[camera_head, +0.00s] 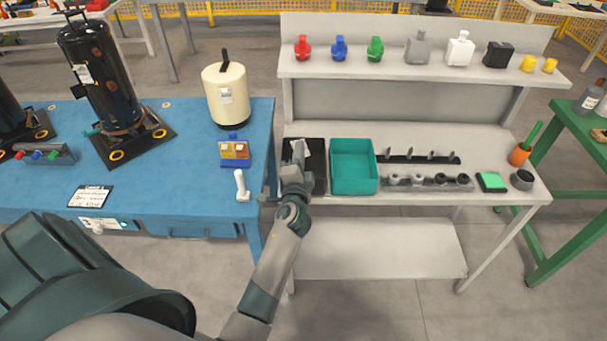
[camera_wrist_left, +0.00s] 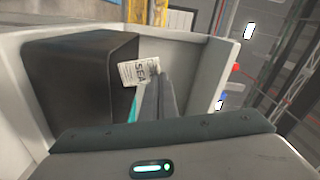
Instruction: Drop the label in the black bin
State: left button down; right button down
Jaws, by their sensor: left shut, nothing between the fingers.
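The black bin (camera_head: 320,180) stands on the grey bench at its left end, left of the teal bin. My left gripper (camera_head: 298,152) is over the black bin and hides part of it. In the left wrist view its fingers (camera_wrist_left: 158,95) are shut, with nothing between them. A white label (camera_wrist_left: 138,72) with dark print, partly readable as "SEA", shows right at the fingertips. I cannot tell whether it touches them. A large dark box-like shape (camera_wrist_left: 80,85) fills the left of that view. My right gripper is not in view.
The teal bin (camera_head: 354,190) is empty. Racks of small parts (camera_head: 430,182) lie right of it. A blue table (camera_head: 190,185) on the left holds a cream tank (camera_head: 226,95) and a black compressor (camera_head: 103,85). A shelf (camera_head: 400,72) with handles and bottles stands above the bench.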

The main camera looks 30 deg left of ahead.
pick_arm(q)
jog(key=shift+f+b, duration=0.3)
jog(key=shift+f, duration=0.25)
jog(key=c, duration=2)
grip_release()
jog(key=shift+s, duration=0.1)
